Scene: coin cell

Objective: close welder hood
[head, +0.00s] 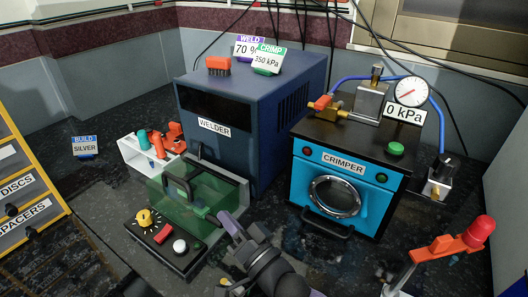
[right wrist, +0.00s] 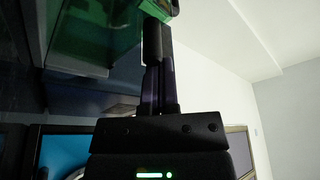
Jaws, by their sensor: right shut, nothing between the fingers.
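The welder (head: 235,105) is a dark blue box with a WELDER label. Its hood (head: 205,197), a see-through green cover with a dark handle (head: 178,188), is at the welder's front, behind the knob panel. I cannot tell how far down it sits. My right gripper (head: 228,222) is shut and empty, at the hood's front right corner. In the right wrist view the shut fingers (right wrist: 155,60) point up, and green hood material (right wrist: 85,30) shows at the upper left. I cannot tell whether they touch. My left gripper is not in view.
The blue crimper (head: 350,180) stands right of the welder. The knob panel (head: 165,245) lies in front of the hood. A white rack of tools (head: 130,155) is to its left.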

